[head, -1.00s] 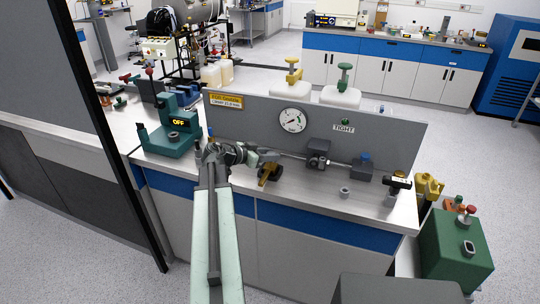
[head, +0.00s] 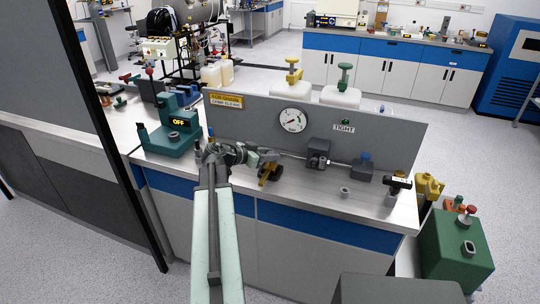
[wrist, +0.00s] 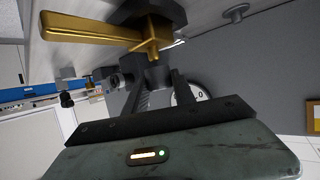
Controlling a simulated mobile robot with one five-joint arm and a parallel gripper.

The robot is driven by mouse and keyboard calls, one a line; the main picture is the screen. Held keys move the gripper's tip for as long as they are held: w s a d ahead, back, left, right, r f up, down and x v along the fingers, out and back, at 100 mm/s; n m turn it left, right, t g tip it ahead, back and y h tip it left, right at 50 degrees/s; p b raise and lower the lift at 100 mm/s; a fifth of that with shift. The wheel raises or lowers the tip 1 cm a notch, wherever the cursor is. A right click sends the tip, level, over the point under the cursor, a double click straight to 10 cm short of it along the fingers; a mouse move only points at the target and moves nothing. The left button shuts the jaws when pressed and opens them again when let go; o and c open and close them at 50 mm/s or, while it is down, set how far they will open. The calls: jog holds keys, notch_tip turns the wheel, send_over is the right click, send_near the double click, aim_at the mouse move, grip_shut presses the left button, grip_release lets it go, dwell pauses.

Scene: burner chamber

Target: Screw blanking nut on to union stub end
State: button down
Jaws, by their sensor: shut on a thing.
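My gripper (head: 264,159) is at the left end of the thin pipe run, in front of the grey panel, just above the brass lever (head: 268,175). In the wrist view my gripper (wrist: 158,80) has both dark fingers closed about a small dark grey fitting (wrist: 157,72), which looks like the blanking nut. Its far side meets the darker body beside the brass lever (wrist: 90,28). I cannot tell whether it is threaded on the stub end, which is hidden behind it.
A dial gauge (head: 293,120) and a TIGHT sign (head: 344,128) are on the panel (head: 385,137). Grey blocks (head: 318,153) sit along the pipe to the right. A small grey ring (head: 345,191) stands on the bench front. A green OFF device (head: 172,138) stands left.

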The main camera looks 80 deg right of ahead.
jog(key=shift+f+b, duration=1.1)
jog(key=shift+f, duration=0.15)
jog(key=c, duration=1)
grip_release()
jog(key=shift+r, duration=0.15)
jog(key=shift+o, duration=0.2)
jog(key=p+v, duration=0.3)
jog(key=v, duration=0.4)
jog(key=shift+r, duration=0.15)
jog(key=shift+w+a, duration=0.25)
jog(key=shift+w, duration=0.05)
